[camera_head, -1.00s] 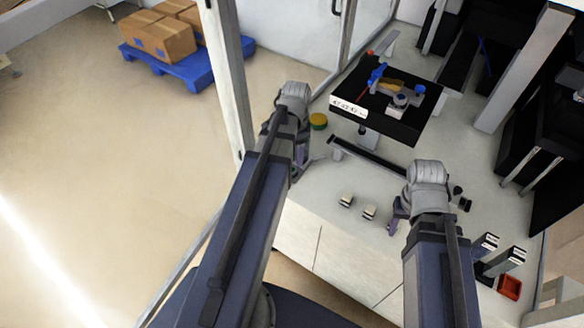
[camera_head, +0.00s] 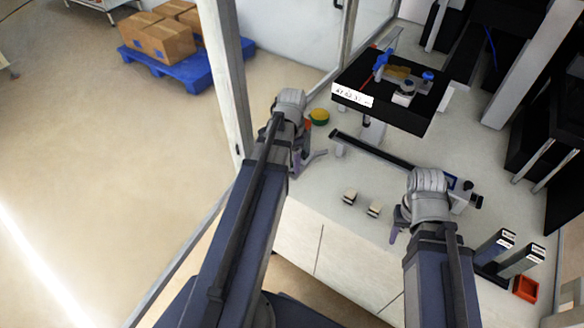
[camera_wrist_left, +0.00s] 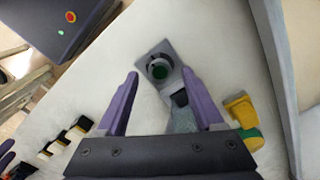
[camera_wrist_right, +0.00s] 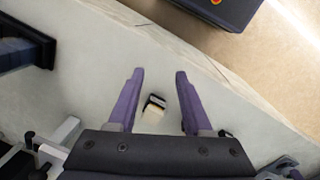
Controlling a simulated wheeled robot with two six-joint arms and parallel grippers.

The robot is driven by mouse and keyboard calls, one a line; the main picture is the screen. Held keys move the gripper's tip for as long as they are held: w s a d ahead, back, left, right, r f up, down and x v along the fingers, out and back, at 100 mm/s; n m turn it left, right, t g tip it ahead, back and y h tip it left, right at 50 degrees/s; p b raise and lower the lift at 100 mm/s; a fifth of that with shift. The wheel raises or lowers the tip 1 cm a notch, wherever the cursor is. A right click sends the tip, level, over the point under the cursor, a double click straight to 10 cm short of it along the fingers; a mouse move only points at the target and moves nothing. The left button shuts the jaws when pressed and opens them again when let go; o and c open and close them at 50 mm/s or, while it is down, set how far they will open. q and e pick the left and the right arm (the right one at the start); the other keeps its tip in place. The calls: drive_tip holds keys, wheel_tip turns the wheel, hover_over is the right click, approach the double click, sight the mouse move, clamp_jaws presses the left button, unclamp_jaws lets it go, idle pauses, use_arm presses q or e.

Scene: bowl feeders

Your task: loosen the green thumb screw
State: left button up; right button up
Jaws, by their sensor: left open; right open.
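In the head view the left gripper (camera_head: 309,156) is over the near left of the bench, and the knob is hidden. My right gripper (camera_head: 396,224) is open and empty over the bench front; its fingers also show in the right wrist view (camera_wrist_right: 159,74).
Small pale-and-black blocks (camera_head: 349,196) stand near the bench front; one (camera_wrist_right: 153,108) shows between the right fingers. A yellow-green round part (camera_head: 319,116) is beyond the left gripper. A raised black platform (camera_head: 395,115), a black rail (camera_head: 375,150) and a red bin (camera_head: 525,289) stand around.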

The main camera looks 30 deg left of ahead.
use_arm(q)
drive_tip(key=shift+f+b, duration=0.35)
drive_tip(key=shift+f, duration=0.4)
clamp_jaws()
